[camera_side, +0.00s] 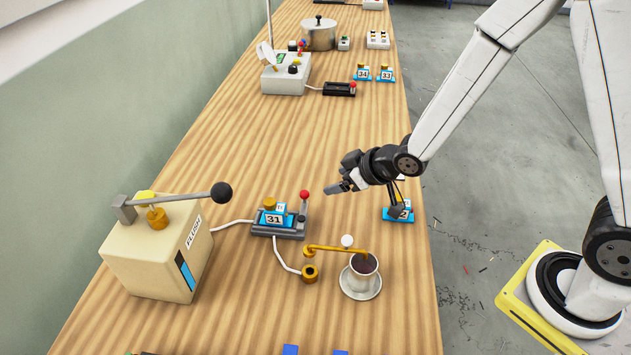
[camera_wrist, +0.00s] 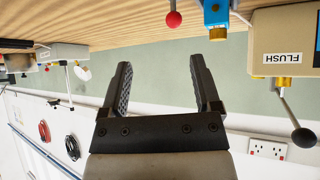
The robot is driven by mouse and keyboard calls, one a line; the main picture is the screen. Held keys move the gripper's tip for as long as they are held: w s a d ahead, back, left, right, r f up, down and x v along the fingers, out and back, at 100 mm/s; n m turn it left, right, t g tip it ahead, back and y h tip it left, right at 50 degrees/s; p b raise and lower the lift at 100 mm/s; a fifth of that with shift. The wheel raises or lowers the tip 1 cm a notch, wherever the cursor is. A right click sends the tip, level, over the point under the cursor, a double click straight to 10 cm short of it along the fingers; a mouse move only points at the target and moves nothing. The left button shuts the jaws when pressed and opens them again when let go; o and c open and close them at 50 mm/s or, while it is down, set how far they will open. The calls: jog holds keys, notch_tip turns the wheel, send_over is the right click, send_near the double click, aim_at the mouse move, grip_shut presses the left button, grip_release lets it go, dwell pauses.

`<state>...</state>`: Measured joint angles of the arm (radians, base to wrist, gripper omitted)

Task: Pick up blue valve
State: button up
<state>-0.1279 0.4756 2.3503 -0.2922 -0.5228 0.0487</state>
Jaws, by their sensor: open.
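Several blue valves with brass tops show in the side view. Valve 31 (camera_side: 274,217) sits in a dark dock with a red-knobbed lever (camera_side: 304,195). Another blue valve (camera_side: 398,214) stands near the table's right edge, partly hidden by my wrist. Valves 34 (camera_side: 362,74) and 33 (camera_side: 386,75) stand farther back. My gripper (camera_side: 336,188) is open and empty above the table, between valve 31 and the right-edge valve. In the wrist view, which looks upside down, my open gripper (camera_wrist: 162,66) has nothing between its fingers; a blue valve (camera_wrist: 216,12) shows at the top.
A cream FLUSH box (camera_side: 155,255) with a long black-knobbed lever stands at left. A brass spout (camera_side: 335,249) reaches over a cup (camera_side: 359,275) on a saucer. A grey machine (camera_side: 286,75) and a pot (camera_side: 318,35) are farther back. The table's middle is clear.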

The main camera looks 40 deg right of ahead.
aim_at(271, 201)
jog(key=a+n+y, duration=0.1)
jog(key=a, duration=0.1)
jog(key=w+a+f+t+y, duration=0.1)
jog(key=a+y, duration=0.1)
jog(key=a, duration=0.1)
jog(key=w+a+f+n+t+y, duration=0.1)
jog(key=a+y, duration=0.1)
jog(key=a, duration=0.1)
jog(key=shift+f+n, duration=0.1)
jog(key=shift+n, duration=0.2)
jog(key=shift+x, duration=1.35)
jog(key=shift+x, duration=2.6)
jog(key=shift+s, duration=0.1)
grip_shut()
